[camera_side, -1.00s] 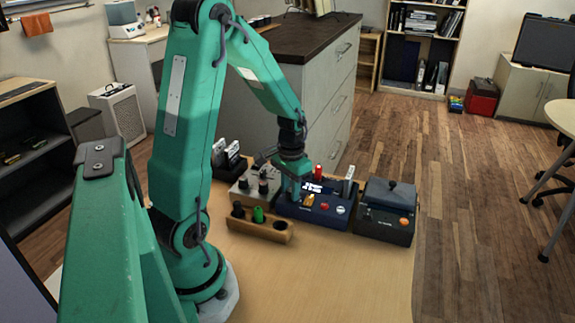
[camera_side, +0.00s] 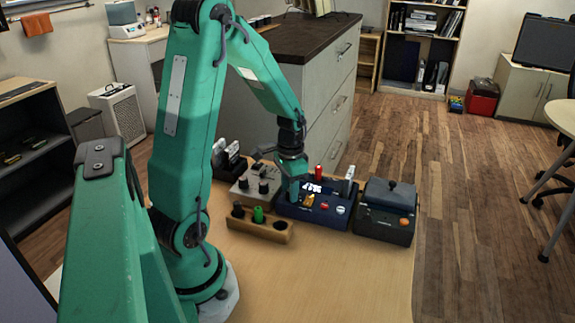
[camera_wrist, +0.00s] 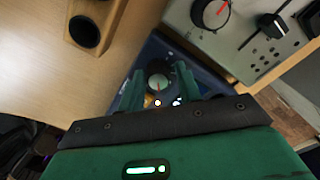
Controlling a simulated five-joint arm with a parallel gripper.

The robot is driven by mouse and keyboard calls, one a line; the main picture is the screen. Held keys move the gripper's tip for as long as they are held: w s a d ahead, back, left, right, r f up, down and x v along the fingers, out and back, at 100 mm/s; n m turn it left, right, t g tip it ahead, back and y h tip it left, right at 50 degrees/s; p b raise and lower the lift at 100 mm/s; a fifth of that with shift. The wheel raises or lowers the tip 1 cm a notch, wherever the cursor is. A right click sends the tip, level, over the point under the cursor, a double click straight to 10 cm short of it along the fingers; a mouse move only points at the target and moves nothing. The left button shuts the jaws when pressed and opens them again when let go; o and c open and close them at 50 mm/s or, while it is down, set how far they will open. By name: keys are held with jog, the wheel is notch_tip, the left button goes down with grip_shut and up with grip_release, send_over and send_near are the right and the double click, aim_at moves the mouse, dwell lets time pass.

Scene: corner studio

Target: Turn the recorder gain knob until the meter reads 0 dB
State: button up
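The dark blue recorder (camera_side: 333,206) stands on the wooden table in the side view, with a small lit meter (camera_side: 312,187) whose reading is too small to make out. My gripper (camera_side: 291,196) points down at the recorder's left part. In the side view the knob is hidden behind my gripper.
A grey box with knobs (camera_side: 256,184) stands left of the recorder, and a wooden block with round holes (camera_side: 262,229) in front of it. A dark box with an orange button (camera_side: 385,222) stands to the right. The front of the table (camera_side: 320,275) is clear.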

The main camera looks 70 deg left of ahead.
jog(key=shift+o, duration=1)
jog(key=shift+r, duration=0.1)
jog(key=shift+w+r, duration=0.1)
jog(key=shift+r, duration=3.7)
